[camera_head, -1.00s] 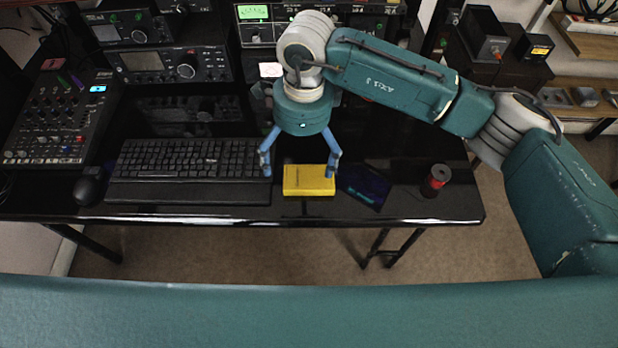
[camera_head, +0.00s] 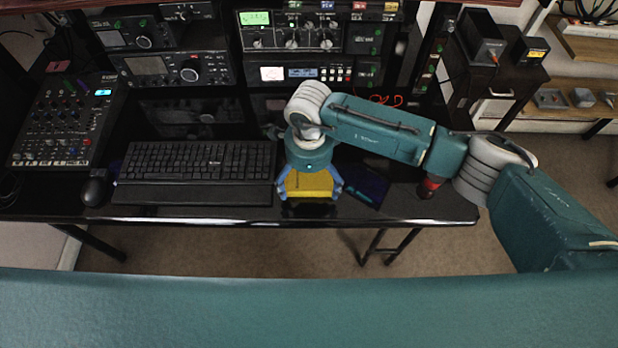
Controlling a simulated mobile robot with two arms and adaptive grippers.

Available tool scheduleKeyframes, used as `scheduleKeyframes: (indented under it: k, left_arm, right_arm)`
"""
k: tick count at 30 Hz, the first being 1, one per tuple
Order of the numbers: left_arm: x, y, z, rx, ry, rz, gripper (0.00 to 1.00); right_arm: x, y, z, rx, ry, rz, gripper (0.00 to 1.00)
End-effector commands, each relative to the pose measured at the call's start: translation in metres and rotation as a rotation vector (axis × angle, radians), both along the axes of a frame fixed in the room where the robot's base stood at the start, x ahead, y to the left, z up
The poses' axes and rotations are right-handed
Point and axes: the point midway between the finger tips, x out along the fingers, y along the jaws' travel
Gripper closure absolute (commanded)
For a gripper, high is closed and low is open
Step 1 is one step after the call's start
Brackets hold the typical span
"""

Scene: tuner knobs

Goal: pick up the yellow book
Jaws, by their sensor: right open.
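The yellow book (camera_head: 309,185) lies on the black desk, right of the keyboard. My right gripper (camera_head: 310,194) is over it, pointing down, with one blue finger at the book's left side and the other at its right side. The fingers are spread and the gripper is open. Whether the fingertips touch the book or the desk I cannot tell. The gripper's body hides the back part of the book. My left gripper is not in view.
A black keyboard (camera_head: 196,165) lies close to the left of the gripper. A dark tablet-like object (camera_head: 364,187) lies just right of it. A red and black cylinder (camera_head: 428,188) stands farther right, partly behind my arm. Radio equipment (camera_head: 306,73) fills the back.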

Motion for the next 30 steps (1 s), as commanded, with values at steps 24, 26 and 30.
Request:
scheduleKeyframes:
  k: [24, 26, 30]
  left_arm:
    - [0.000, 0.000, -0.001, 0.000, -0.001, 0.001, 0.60]
    - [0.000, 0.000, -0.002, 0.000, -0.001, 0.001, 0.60]
    - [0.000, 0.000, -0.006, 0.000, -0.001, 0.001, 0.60]
  right_arm:
    - [0.001, 0.000, 0.003, 0.001, -0.002, 0.000, 0.51]
    - [0.001, 0.000, 0.007, 0.001, -0.003, 0.000, 0.51]
    - [0.002, 0.000, 0.023, 0.002, -0.005, 0.000, 0.51]
